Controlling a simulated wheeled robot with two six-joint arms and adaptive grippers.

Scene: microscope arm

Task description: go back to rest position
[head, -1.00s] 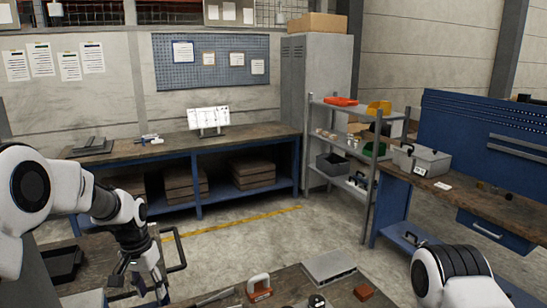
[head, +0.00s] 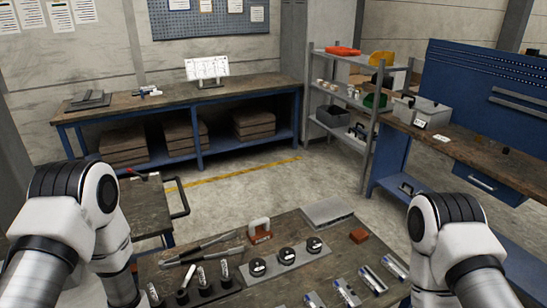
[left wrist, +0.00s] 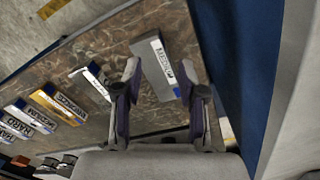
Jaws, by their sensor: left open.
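My left gripper (left wrist: 160,72) shows in the left wrist view with its two fingers apart and nothing gripped. A grey labelled block (left wrist: 152,62) lies on the worktable beyond the fingertips. In the head view my left arm (head: 85,215) is folded at the lower left and its gripper is out of frame. My right arm (head: 450,235) is at the lower right; its gripper is out of frame too.
The worktable (head: 250,290) holds a grey plate with black round pieces (head: 286,246), a black rack of vials (head: 200,290), a red block (head: 358,236) and several small labelled blocks (head: 372,279). A side cart (head: 150,205) stands left. Open floor lies behind.

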